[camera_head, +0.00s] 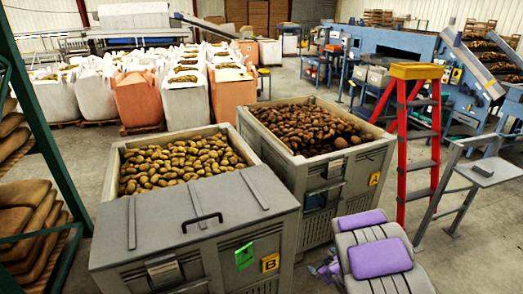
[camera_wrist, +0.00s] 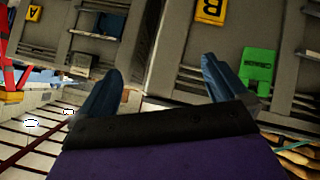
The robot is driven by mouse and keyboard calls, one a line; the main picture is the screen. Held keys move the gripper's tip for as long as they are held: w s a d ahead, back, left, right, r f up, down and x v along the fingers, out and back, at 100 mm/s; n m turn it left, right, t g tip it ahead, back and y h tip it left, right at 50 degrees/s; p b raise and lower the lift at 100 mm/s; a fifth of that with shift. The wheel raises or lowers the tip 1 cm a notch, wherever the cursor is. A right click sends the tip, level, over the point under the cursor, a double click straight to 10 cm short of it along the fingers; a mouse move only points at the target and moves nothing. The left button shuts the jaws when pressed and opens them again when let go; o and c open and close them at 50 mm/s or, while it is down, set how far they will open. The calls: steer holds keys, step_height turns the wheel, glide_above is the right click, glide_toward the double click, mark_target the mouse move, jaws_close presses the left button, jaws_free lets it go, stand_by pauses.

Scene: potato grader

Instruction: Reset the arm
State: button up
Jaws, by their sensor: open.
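My gripper (camera_wrist: 162,67) shows in the wrist view with its two blue fingers spread wide apart. Nothing is between the fingers. Beyond them are the grey fronts of the two potato bins, upside down in this view. In the head view, purple and grey parts of my own body show at the lower right, beside bin B. My gripper cannot be made out clearly there.
Bin B (camera_head: 275,287) has a half lid (camera_head: 135,221) with a black handle and a green card (camera_head: 244,256). Bin A (camera_head: 327,169) stands behind it. A red stepladder (camera_head: 420,161) and grey stand (camera_head: 485,172) are at right, a sack rack (camera_head: 38,135) at left.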

steer(key=s+d+r+m+g+h, duration=0.2)
steer(key=s+d+r+m+h, duration=0.15)
steer(key=d+r, duration=0.45)
steer(key=s+a+r+m+g+h, duration=0.2)
steer(key=s+a+r+g, duration=0.1)
steer(key=s+r, duration=0.65)
steer(key=s+a+r+g+y, duration=0.1)
steer(key=s+a+r+g, duration=0.1)
steer(key=s, duration=0.8)
steer(key=s+a+r+m+g+y, duration=0.1)
steer(key=s+a+r+g, duration=0.1)
steer(key=s+a, duration=0.4)
steer(key=s+a+r+m+g+y, duration=0.1)
steer(key=s+a+r, duration=0.3)
steer(key=s, duration=1.1)
steer(key=shift+a+r+g, duration=0.35)
steer(key=shift+a+g, duration=0.2)
steer(key=shift+g, duration=0.35)
steer(key=shift+y, duration=0.25)
